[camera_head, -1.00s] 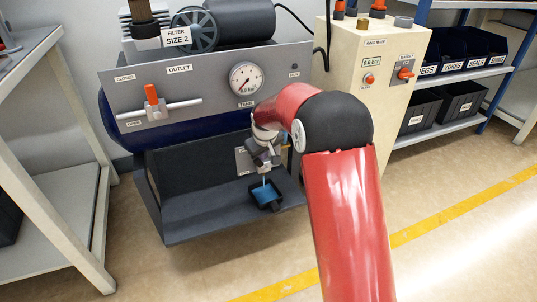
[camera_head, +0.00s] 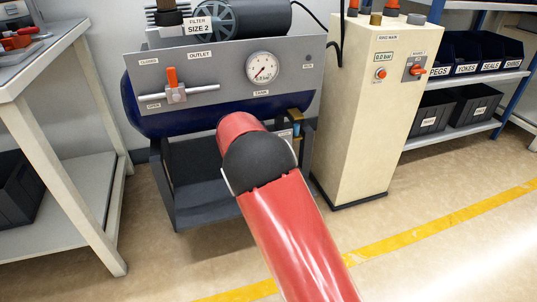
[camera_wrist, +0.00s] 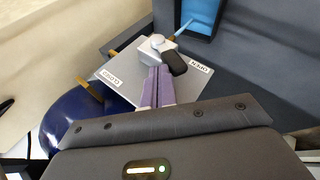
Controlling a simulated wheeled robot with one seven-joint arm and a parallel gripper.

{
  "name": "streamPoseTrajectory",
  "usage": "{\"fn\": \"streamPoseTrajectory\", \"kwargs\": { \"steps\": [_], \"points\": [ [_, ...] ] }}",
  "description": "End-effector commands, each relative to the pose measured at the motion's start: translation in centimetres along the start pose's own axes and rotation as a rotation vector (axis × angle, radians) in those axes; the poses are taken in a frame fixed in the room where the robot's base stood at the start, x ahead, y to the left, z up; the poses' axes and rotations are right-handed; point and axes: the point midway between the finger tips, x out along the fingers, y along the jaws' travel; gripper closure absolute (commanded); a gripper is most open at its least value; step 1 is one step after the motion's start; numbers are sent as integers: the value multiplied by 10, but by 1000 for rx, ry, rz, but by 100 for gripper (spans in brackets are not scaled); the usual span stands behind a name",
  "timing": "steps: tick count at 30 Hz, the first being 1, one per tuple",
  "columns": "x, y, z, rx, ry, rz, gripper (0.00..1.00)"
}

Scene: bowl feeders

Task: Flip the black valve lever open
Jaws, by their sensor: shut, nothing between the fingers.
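The black valve lever (camera_wrist: 174,62) shows in the wrist view on a silver valve (camera_wrist: 154,46). The valve sits on a grey plate (camera_wrist: 125,72) with a CLOSED label at one end and an OPEN label at the other. The lever points toward the OPEN side. A thin blue stream runs from the valve toward a dark tray holding blue liquid (camera_wrist: 202,12). My gripper (camera_wrist: 158,72) is shut and empty, its purple fingertips right beside the lever; I cannot tell if they touch it. In the head view my arm hides the valve, lever and gripper.
The outlet panel (camera_head: 225,75) carries an orange-handled valve (camera_head: 174,84) and a gauge (camera_head: 262,67). A cream cabinet (camera_head: 365,130) stands to the right, a grey bench (camera_head: 60,150) to the left. Open floor lies in front, with a yellow line (camera_head: 400,238).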

Motion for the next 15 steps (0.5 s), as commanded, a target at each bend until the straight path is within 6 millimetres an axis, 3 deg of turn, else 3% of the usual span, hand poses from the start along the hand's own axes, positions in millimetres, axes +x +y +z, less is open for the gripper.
{"fn": "streamPoseTrajectory", "kwargs": {
  "steps": [1,15],
  "points": [
    [4,-9,-2,-24,-8,41,100],
    [6,-5,0,-16,-11,39,100]
  ]
}}
